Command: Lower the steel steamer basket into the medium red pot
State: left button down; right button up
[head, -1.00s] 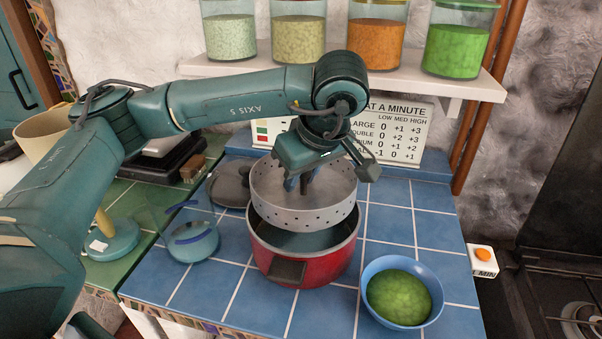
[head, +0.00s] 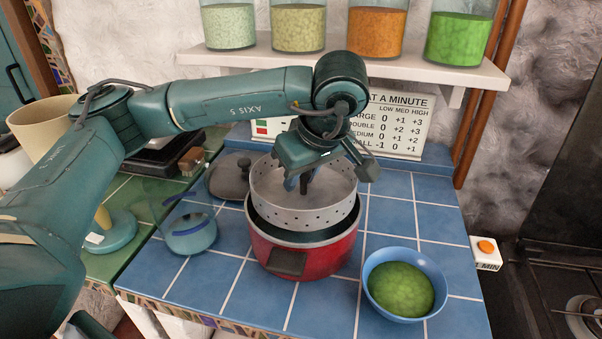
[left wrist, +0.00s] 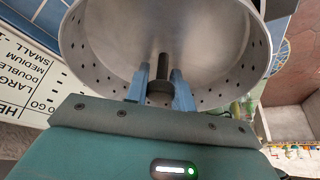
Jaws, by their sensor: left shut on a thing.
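The steel steamer basket (head: 268,208) is a perforated metal bowl with a dark centre post. My left gripper (head: 305,186) is shut on that post from above, inside the basket. In the left wrist view the gripper's blue fingers (left wrist: 161,92) close on the dark post, and the basket (left wrist: 110,60) fills the upper part. The red pot (head: 330,259) stands on the blue tiles with a dark handle facing front. The basket sits at the pot's mouth, its lower edge at about rim level and its wall mostly above. Whether it touches the rim is unclear. My right gripper is out of view.
A blue bowl of green food (head: 368,283) stands right of the pot. A clear jug (head: 188,228) stands to the left, and a grey lid (head: 228,177) lies behind. A printed chart (head: 405,130) and a shelf of jars (head: 440,70) are at the back.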

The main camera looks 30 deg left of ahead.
aim_at(302, 192)
pick_arm(q)
jog(key=shift+f+b, duration=1.2)
jog(key=shift+f, duration=0.1)
jog(key=shift+f+b, duration=0.65)
jog(key=shift+f, duration=0.05)
jog(key=shift+f, duration=0.15)
jog(key=shift+f+b, duration=1.2)
jog(key=shift+f, duration=0.05)
jog(key=shift+f, duration=0.1)
jog(key=shift+f+b, duration=0.35)
jog(key=shift+b, duration=0.15)
